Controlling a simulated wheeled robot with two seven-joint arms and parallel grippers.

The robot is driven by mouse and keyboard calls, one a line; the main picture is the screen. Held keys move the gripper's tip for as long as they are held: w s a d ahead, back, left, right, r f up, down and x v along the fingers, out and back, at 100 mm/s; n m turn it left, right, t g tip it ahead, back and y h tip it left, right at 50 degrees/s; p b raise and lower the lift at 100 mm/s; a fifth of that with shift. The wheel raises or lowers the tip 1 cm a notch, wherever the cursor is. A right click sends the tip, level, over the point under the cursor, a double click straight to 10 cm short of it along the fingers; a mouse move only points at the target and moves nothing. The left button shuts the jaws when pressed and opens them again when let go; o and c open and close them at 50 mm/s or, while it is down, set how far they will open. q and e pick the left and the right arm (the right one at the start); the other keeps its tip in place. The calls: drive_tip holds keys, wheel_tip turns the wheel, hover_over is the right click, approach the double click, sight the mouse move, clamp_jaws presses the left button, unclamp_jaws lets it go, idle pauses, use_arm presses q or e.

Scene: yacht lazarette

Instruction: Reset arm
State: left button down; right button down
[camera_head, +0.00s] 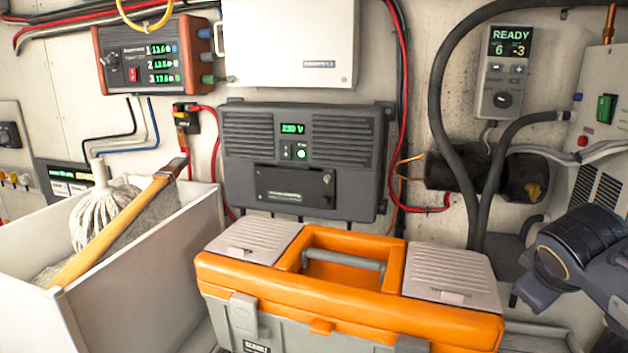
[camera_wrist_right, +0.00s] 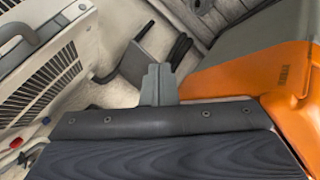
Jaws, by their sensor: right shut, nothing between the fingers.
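My right arm comes in at the right edge of the head view, beside the orange toolbox. Its fingers do not show clearly there. In the wrist view my right gripper (camera_wrist_right: 158,82) shows its two grey fingers together, shut, with nothing between them. The fingertips point toward the floor and wall area, apart from the toolbox. My left arm and left gripper are not in view.
An orange and grey toolbox (camera_head: 345,312) stands in front, close beside my right gripper in the wrist view (camera_wrist_right: 290,110). A white bin (camera_head: 25,260) with a mop and a wooden handle stands left. A vented white unit (camera_head: 590,150), hoses and panels line the wall.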

drive_tip(key=s+a+f+m+g+y, duration=0.1)
drive_tip(key=s+a+f+m+y, duration=0.5)
drive_tip(key=s+a+f, duration=1.1)
drive_tip(key=s+y, duration=0.1)
drive_tip(key=y, duration=0.2)
drive_tip(key=shift+f, duration=0.3)
drive_tip(key=shift+s+a, duration=0.1)
